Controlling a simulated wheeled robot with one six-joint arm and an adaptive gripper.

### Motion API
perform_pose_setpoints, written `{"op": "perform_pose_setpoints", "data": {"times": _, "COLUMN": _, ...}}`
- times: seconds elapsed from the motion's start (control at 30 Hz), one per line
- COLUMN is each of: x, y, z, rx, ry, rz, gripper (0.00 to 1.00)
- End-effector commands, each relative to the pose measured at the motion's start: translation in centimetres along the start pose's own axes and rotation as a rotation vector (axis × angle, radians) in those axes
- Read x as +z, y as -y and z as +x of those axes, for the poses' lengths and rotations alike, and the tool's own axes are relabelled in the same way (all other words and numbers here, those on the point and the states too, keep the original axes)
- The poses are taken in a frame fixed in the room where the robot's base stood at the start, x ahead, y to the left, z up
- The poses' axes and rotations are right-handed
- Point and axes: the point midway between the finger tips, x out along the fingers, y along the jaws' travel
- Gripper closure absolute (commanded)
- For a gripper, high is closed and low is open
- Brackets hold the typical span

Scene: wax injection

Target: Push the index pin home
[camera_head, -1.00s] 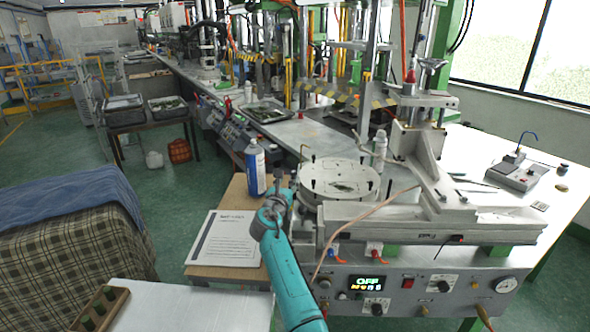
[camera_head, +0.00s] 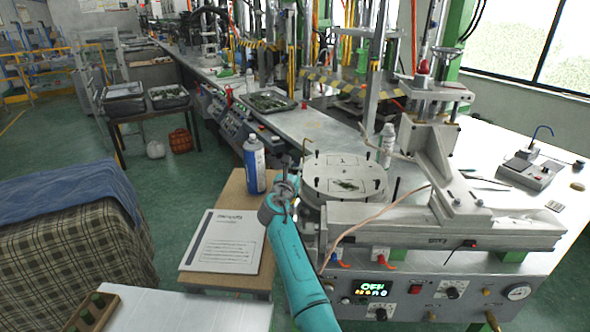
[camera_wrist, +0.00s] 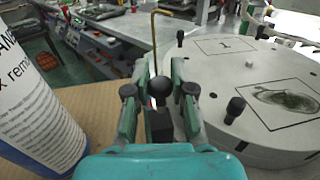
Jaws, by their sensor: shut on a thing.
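The index pin shows in the wrist view as a dark round knob (camera_wrist: 160,88) between my fingers, above a dark block (camera_wrist: 159,124). My gripper (camera_wrist: 159,92) is shut on it, with one finger on each side. The pin's lower end is hidden. In the head view my gripper (camera_head: 287,186) is at the left side of the round white mould (camera_head: 322,187), and the pin is too small to make out there. The mould has a "1" panel, a dark leaf-like patch and several black pegs on top.
A thin hooked brass rod (camera_wrist: 154,45) stands just beyond my fingers. A printed sheet (camera_head: 222,242) lies on the wooden bench. The machine's white arm (camera_head: 437,180) is right of the mould.

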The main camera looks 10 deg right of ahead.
Motion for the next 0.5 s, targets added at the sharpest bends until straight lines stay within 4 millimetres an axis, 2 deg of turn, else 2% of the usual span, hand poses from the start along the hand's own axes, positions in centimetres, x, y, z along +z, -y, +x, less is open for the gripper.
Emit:
{"op": "perform_pose_setpoints", "data": {"times": 0.17, "x": -0.1, "y": 0.0, "z": 0.0, "rx": -0.001, "ry": 0.000, "rz": 0.000, "gripper": 1.00}}
{"op": "perform_pose_setpoints", "data": {"times": 0.33, "x": -1.8, "y": 0.1, "z": 0.0, "rx": -0.001, "ry": -0.002, "rz": -0.003, "gripper": 1.00}}
{"op": "perform_pose_setpoints", "data": {"times": 0.5, "x": -2.0, "y": 0.1, "z": 0.0, "rx": -0.001, "ry": -0.002, "rz": -0.001, "gripper": 1.00}}
